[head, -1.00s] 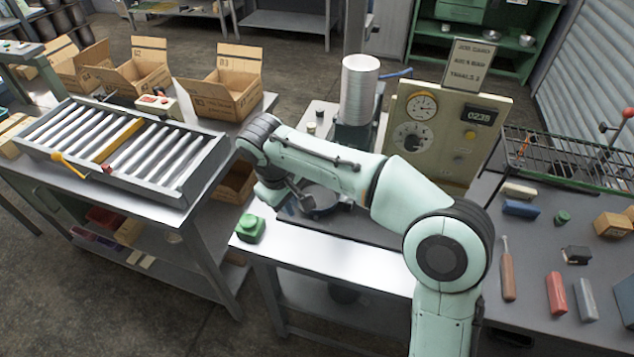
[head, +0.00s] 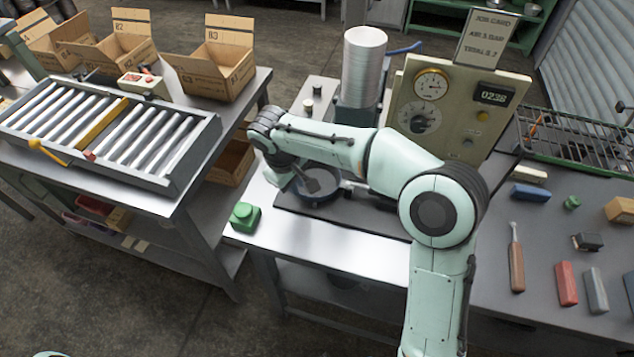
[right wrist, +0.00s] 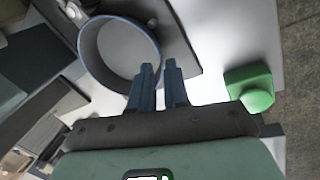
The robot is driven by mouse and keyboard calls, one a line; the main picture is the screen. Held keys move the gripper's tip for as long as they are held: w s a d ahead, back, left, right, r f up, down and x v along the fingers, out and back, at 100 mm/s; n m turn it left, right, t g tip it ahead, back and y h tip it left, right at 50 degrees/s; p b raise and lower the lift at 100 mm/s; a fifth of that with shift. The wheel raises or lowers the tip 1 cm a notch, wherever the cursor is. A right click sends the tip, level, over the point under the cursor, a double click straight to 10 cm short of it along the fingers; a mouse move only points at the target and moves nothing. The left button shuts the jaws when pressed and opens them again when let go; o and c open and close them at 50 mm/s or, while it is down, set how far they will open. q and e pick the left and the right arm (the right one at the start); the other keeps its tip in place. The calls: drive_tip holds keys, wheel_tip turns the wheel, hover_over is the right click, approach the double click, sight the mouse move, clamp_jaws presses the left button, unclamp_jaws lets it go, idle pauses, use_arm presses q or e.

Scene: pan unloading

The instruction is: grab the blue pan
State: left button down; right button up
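The blue pan (head: 322,199) is a round dish with a blue rim and grey inside, on the dark plate of the bench below the tall cylinder. In the right wrist view the pan (right wrist: 118,48) fills the upper left. My right gripper (right wrist: 158,66) is at the pan's near right edge, its two blue fingers a small gap apart. One finger overlaps the pan, the other is just outside it. I cannot tell whether they touch the rim. In the head view my right gripper (head: 305,182) is over the pan and partly hides it. My left gripper is out of view.
A green block (head: 245,217) sits at the bench's left corner, close to the gripper. A ribbed metal cylinder (head: 362,68) and a gauge panel (head: 450,105) stand behind. A roller tray (head: 105,135) is at left. Tools lie on the right bench.

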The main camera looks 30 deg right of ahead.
drive_tip(key=x, duration=0.5)
drive_tip(key=shift+w+d+r, duration=0.1)
drive_tip(key=shift+w+d, duration=0.05)
drive_tip(key=shift+w, duration=0.1)
clamp_jaws()
drive_tip(key=shift+r, duration=0.15)
